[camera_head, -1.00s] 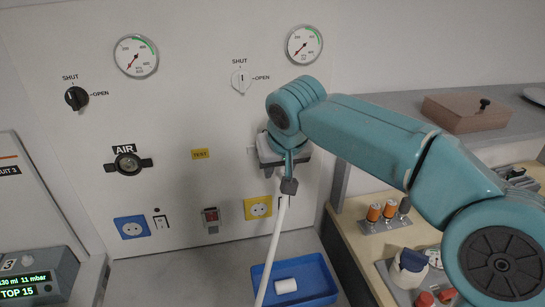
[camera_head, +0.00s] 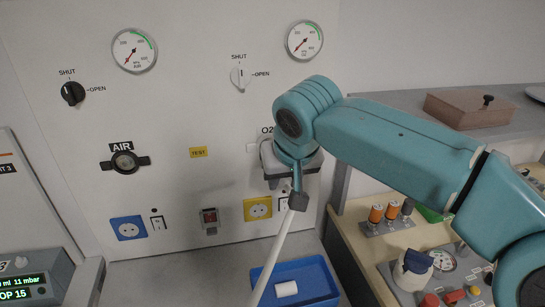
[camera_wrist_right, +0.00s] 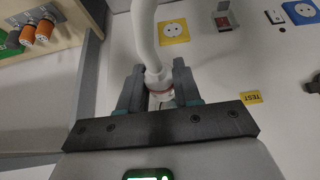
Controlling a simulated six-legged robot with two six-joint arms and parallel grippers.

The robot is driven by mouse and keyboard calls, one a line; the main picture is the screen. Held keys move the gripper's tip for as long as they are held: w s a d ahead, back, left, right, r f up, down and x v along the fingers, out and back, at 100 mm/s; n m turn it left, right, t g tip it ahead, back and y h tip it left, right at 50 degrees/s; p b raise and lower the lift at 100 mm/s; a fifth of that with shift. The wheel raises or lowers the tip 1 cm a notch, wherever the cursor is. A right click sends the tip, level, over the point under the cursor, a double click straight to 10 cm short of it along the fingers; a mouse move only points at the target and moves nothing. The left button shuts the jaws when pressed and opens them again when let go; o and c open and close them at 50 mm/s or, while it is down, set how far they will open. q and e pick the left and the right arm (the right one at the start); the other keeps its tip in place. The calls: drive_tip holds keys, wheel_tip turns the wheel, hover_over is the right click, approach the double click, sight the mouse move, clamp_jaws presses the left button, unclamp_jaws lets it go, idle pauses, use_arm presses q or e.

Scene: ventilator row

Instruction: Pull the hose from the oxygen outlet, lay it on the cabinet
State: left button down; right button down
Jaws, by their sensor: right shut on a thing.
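My right gripper (camera_head: 298,200) is in front of the wall panel below the O2 label (camera_head: 267,130). In the right wrist view it (camera_wrist_right: 159,92) is shut on the plug end of the white hose (camera_wrist_right: 146,40). The hose (camera_head: 273,258) hangs from the gripper, down and to the left past the blue tray. My arm and gripper hide the oxygen outlet, so I cannot tell whether the plug is still seated. A grey cabinet top (camera_head: 392,101) is at the right. My left gripper is not in view.
A wooden box (camera_head: 468,109) stands on the grey top. A blue tray (camera_head: 327,285) holding a white roll (camera_head: 286,288) is below the panel. Orange-topped items (camera_head: 376,213) and knobs crowd the right bench. The AIR outlet (camera_head: 124,162) is at the left.

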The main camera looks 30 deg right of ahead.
drive_tip(key=shift+s, duration=0.15)
idle(0.3)
drive_tip(key=shift+a+g, duration=0.1)
drive_tip(key=shift+g, duration=0.3)
drive_tip(key=shift+w+a+n+y, duration=0.2)
drive_tip(key=shift+w+n+y, duration=0.1)
drive_tip(key=shift+n+y, duration=0.1)
drive_tip(key=w+a+f+n+g+y+p, duration=0.1)
drive_tip(key=w+a+f+n+g+p, duration=0.15)
drive_tip(key=a+f, duration=0.6)
drive_tip(key=shift+s+a+f+n+g+b, duration=0.35)
drive_tip(key=shift+a+f, duration=0.75)
drive_tip(key=shift+f, duration=2.3)
drive_tip(key=shift+s+a+f+n+g+b, duration=0.15)
drive_tip(key=shift+a+f+n+g, duration=0.65)
drive_tip(key=shift+f, duration=2.65)
drive_tip(key=shift+s+a+f+n+b, duration=0.1)
drive_tip(key=shift+s+a+f+n, duration=0.2)
drive_tip(key=shift+a+f, duration=2.1)
drive_tip(key=shift+d+f, duration=1)
